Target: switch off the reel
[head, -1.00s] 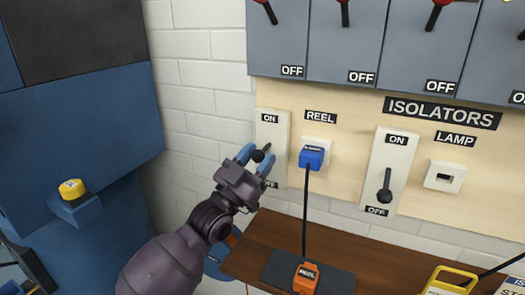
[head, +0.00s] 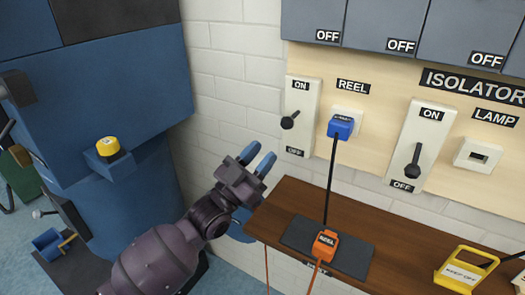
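The reel isolator is a pale switch plate (head: 304,98) on the board, marked ON at the top and OFF at the bottom, left of the REEL label (head: 353,87). Its black lever knob (head: 288,122) stands near mid-plate, between the two marks. A blue plug (head: 341,126) sits in the socket beside it, its cord running down. My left gripper (head: 258,159) is open and empty, with blue fingertips. In the picture it is below and left of the switch, apart from the knob. My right gripper is out of view.
The lamp switch (head: 436,122) stands to the right, its lever down near OFF. A wooden shelf (head: 300,208) below carries an orange REEL piece (head: 325,245) on a dark mat and a yellow item (head: 465,268). A blue cabinet (head: 110,85) with a yellow button (head: 108,146) is at left.

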